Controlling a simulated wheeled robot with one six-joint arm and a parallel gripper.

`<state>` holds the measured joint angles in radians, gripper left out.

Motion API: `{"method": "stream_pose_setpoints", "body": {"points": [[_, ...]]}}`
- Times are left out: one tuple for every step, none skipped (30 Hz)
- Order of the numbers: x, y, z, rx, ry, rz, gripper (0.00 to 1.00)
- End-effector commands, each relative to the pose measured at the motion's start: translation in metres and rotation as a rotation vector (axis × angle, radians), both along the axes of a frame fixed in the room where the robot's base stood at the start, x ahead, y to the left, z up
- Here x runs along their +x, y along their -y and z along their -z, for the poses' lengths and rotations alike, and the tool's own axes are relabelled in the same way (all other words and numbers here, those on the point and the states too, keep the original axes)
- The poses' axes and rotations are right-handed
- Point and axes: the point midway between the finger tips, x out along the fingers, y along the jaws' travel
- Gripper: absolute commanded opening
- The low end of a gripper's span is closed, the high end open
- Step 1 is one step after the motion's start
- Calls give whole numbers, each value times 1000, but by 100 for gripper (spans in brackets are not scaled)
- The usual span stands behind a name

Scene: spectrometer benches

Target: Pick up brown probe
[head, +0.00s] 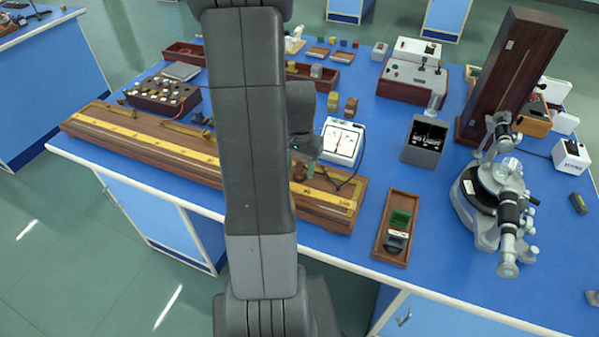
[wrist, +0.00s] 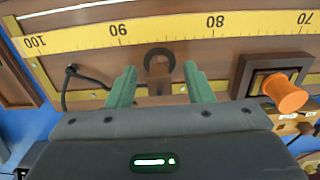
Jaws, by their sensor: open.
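The brown probe (wrist: 158,72) lies on the wooden board by the yellow scale (wrist: 180,31), with a dark ring at its far end. In the head view the brown probe (head: 299,174) shows just below my gripper (head: 302,163). My gripper is open, its green fingers (wrist: 160,87) on either side of the brown probe, with a gap visible on both sides. In the head view my arm hides the middle of the board. The probe's near end is partly hidden by the gripper body in the wrist view.
A black cord (wrist: 66,92) lies left of the fingers. An orange knob (wrist: 287,92) on a dark square base stands close on the right. A white meter (head: 342,141) stands behind the board, and a wooden tray (head: 386,256) lies to its right.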

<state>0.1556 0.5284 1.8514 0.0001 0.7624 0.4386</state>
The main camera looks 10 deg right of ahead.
Motion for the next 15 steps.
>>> {"method": "stream_pose_setpoints", "body": {"points": [[0,0,4,0,-2,0,47],[0,0,6,1,-1,0,47],[0,0,7,0,0,0,47],[0,0,8,0,0,0,47],[0,0,8,0,0,0,47],[0,0,8,-1,1,0,47],[0,0,8,-1,1,0,47],[0,0,8,-1,1,0,47],[0,0,8,-1,1,0,47],[0,0,8,-1,1,0,47],[0,0,8,-1,1,0,41],[0,0,8,-1,1,0,33],[0,0,8,-1,1,0,27],[0,0,8,-1,1,0,21],[0,0,8,-1,1,0,13]]}}
